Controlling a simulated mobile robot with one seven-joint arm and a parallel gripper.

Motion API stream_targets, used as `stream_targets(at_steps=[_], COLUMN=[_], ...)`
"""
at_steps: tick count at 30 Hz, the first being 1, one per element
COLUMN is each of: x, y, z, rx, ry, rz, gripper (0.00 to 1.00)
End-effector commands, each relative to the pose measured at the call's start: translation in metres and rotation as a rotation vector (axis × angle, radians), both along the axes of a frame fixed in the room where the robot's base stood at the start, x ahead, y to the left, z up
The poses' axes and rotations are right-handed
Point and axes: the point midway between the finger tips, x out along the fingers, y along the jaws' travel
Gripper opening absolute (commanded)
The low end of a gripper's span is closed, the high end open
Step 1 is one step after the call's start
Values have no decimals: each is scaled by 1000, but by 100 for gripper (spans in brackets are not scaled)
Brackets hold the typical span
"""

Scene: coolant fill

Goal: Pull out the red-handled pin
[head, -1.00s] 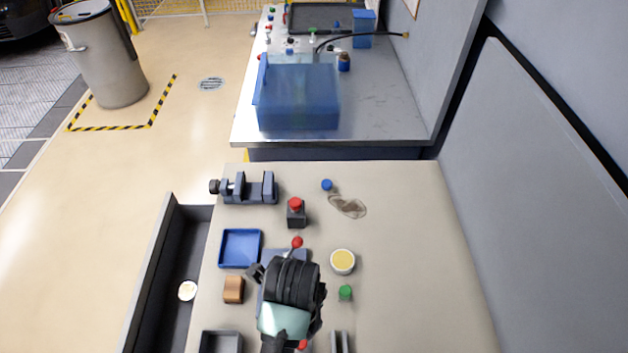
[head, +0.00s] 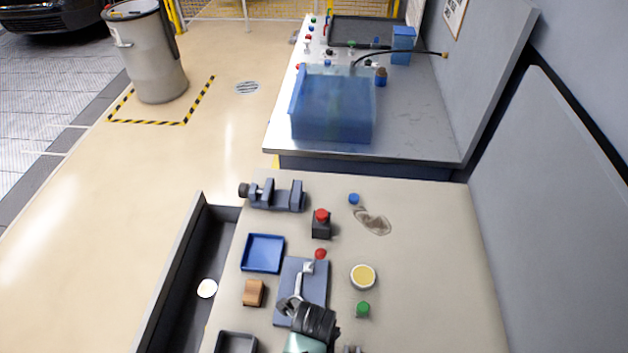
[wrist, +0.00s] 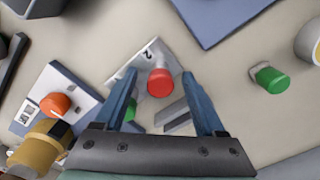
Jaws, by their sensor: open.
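My gripper (wrist: 159,77) is open, with one blue finger on each side of the red handle. It looks apart from both fingers; how deep they reach around it I cannot tell. The pin's shaft is hidden beneath the handle.
A blue-grey plate (head: 316,288) carries a metal part near a red ball (head: 320,254). Nearby are a green knob (head: 362,309), a yellow-topped cup (head: 363,276), a blue tray (head: 263,254) and a red-buttoned box (head: 321,228). An orange knob (wrist: 55,105) is left of my fingers.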

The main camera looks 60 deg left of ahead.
Motion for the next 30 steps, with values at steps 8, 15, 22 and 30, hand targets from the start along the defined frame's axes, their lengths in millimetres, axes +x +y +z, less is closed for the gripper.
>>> stream_targets(at_steps=[8, 15, 22, 30], x=[0, 0, 0, 0], y=[0, 0, 0, 0], z=[0, 0, 0, 1], rx=[0, 0, 0, 0], ry=[0, 0, 0, 0], rz=[0, 0, 0, 0], gripper=[43, 0, 13, 1])
